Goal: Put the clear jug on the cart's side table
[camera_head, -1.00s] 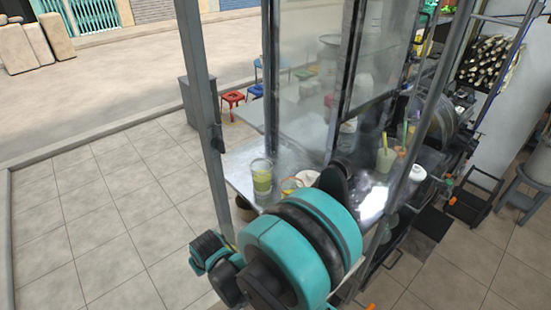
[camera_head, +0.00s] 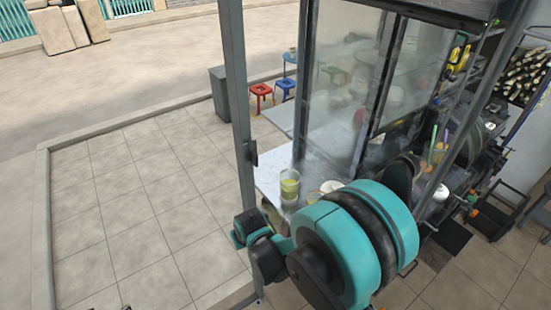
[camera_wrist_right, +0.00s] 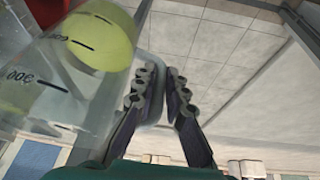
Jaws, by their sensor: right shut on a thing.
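The clear jug (camera_wrist_right: 50,95) fills the left of the right wrist view, close to the camera, with dark measuring marks on its wall. A yellow-green round patch shows at or through it. My right gripper (camera_wrist_right: 160,80) is shut on the jug, at a pale see-through part between its fingers. The cart's side table (camera_head: 268,181) is a pale shelf beside the glass case. A clear vessel with yellow-green liquid (camera_head: 290,184) shows over it; I cannot tell if this is the jug. My left gripper is out of view.
A grey metal post (camera_head: 238,110) rises just left of the side table. The glass case (camera_head: 340,90) stands behind it. Another cup (camera_head: 314,197) shows near the arm. Red (camera_head: 261,90) and blue (camera_head: 286,84) stools stand farther back. Tiled floor at left is clear.

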